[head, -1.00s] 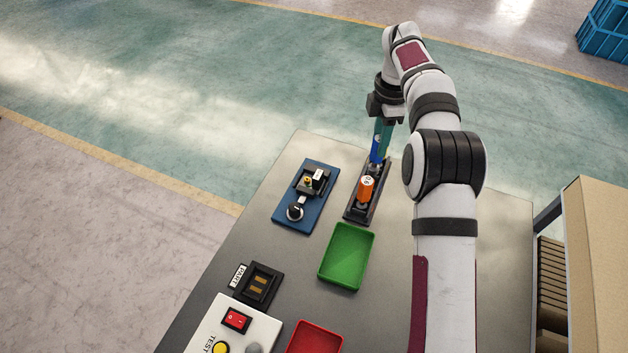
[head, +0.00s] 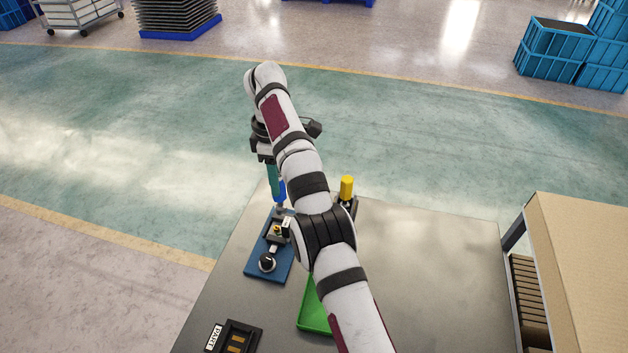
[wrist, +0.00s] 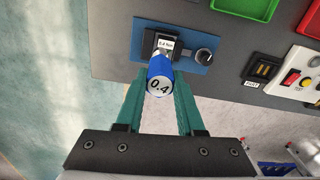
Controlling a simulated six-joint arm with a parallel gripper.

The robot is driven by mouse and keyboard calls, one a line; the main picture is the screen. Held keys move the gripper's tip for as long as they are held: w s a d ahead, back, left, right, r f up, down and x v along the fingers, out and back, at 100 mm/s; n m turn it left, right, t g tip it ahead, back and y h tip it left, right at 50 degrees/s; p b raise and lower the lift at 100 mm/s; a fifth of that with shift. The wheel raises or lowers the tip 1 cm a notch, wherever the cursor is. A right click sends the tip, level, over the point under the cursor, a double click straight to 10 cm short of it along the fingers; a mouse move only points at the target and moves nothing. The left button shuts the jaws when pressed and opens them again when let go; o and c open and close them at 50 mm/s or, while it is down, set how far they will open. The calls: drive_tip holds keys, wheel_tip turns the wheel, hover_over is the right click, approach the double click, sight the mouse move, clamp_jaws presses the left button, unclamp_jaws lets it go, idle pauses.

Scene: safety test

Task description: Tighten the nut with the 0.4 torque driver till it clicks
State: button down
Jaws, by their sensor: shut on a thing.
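My gripper (head: 276,176) has its teal fingers shut on the blue torque driver (head: 281,191). In the wrist view the driver (wrist: 159,78) points away from the camera, its cap marked 0.4. The driver is above the far end of the blue fixture plate (head: 286,270). The plate (wrist: 205,68) carries a black block with a white label (wrist: 166,44) and a black knob (wrist: 204,55). A small yellowish piece (head: 278,230), perhaps the nut, shows on the block in the head view. I cannot tell whether the driver's tip touches anything.
A yellow-handled driver (head: 346,188) stands in a dark rack, partly behind my arm. A green tray (head: 313,320) is nearer. A black part holder (head: 236,337) is at the front left. The table's right side is clear, with a cardboard-coloured box (head: 580,240) beyond.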

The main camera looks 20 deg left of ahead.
drive_tip(key=shift+s+a, duration=0.4)
drive_tip(key=shift+a, duration=0.2)
drive_tip(key=shift+m, duration=0.3)
drive_tip(key=shift+a+f, duration=0.1)
drive_tip(key=shift+f, duration=2.2)
drive_tip(key=shift+f, duration=1.05)
drive_tip(key=shift+r+m, duration=0.85)
drive_tip(key=shift+m, duration=2.05)
drive_tip(key=shift+r+m, duration=0.8)
drive_tip(key=shift+m, duration=2.1)
drive_tip(key=shift+r+m, duration=0.85)
drive_tip(key=shift+m, duration=2.05)
